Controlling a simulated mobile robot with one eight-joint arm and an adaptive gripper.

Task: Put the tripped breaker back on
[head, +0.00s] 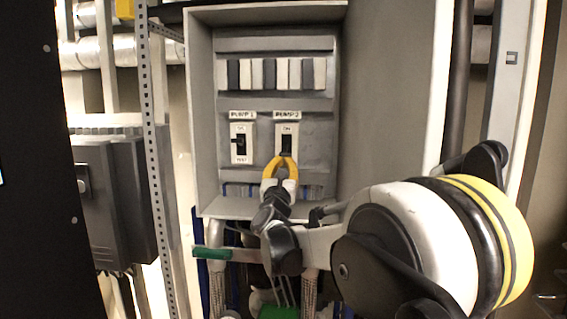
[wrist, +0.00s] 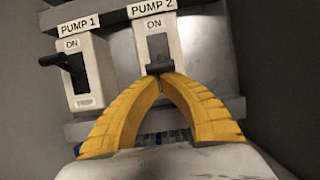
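The PUMP 2 breaker (head: 287,129) is a white unit marked ON at its top, on the right in the grey cabinet. In the wrist view its dark lever (wrist: 160,69) sits at the low end of the slot. The PUMP 1 breaker (head: 243,152) is to its left; its black lever (wrist: 62,60) sticks outward around mid-slot. My yellow gripper (wrist: 162,77) has its fingertips together at the PUMP 2 lever, just below or against it; contact is unclear. I see nothing held between the tips. The gripper also shows in the head view (head: 287,157).
The open cabinet (head: 200,110) has side walls around the breakers. A row of dark and light modules (head: 290,73) is above. A grey box (head: 100,200) and perforated post (head: 152,130) stand left. A green-ended bar (head: 212,254) is below the cabinet.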

